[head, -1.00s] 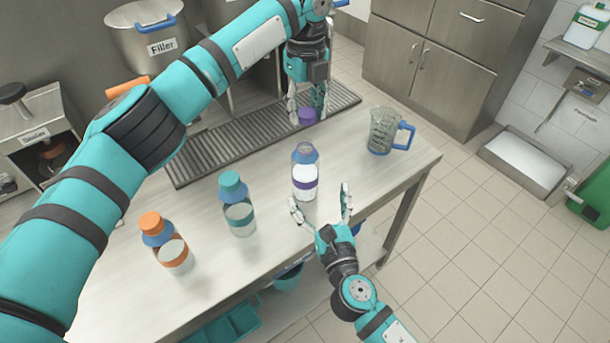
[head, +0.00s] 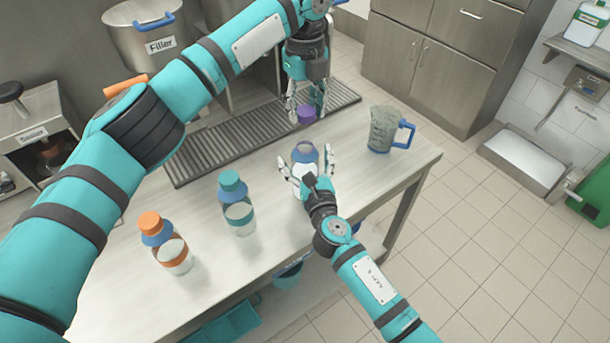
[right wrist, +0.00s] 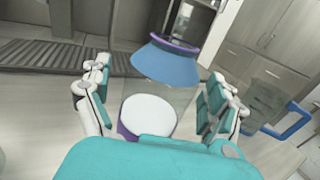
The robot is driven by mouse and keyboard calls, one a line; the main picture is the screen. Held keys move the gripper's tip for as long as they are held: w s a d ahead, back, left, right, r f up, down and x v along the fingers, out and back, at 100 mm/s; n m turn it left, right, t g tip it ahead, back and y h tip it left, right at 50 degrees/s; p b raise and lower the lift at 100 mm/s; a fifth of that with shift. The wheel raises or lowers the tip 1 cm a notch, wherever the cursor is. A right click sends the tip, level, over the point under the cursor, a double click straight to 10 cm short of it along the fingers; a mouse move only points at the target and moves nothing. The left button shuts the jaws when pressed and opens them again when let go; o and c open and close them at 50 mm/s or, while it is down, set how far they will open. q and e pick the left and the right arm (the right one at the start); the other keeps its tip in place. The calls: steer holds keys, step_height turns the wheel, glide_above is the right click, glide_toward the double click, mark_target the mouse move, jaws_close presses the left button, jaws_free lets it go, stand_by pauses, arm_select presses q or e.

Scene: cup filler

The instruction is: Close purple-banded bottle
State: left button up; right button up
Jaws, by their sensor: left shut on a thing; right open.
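The purple-banded bottle (head: 305,153) stands upright and uncapped on the table, with a blue collar and white contents. In the right wrist view its blue collar (right wrist: 168,64), open neck and white contents show, with a bit of purple band low down. My right gripper (head: 306,164) is open, with its fingers on either side of the bottle; I cannot tell whether they touch it. It also shows in the right wrist view (right wrist: 155,95). My left gripper (head: 306,100) is shut on the purple cap (head: 307,114), held above and behind the bottle.
A teal-capped bottle (head: 237,206) and an orange-capped bottle (head: 164,243) stand to the left on the table (head: 120,292). A measuring jug (head: 384,130) with a blue handle stands to the right. A drain grate (head: 215,151) lies behind.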

mark_target(305, 141)
steer(key=shift+c, duration=0.2)
steer(key=c, duration=1.8)
arm_select(q)
steer(key=shift+f, duration=2.45)
arm_select(e)
steer(key=shift+o, duration=0.2)
arm_select(q)
steer(key=shift+f, duration=0.9)
steer(key=shift+f, duration=0.55)
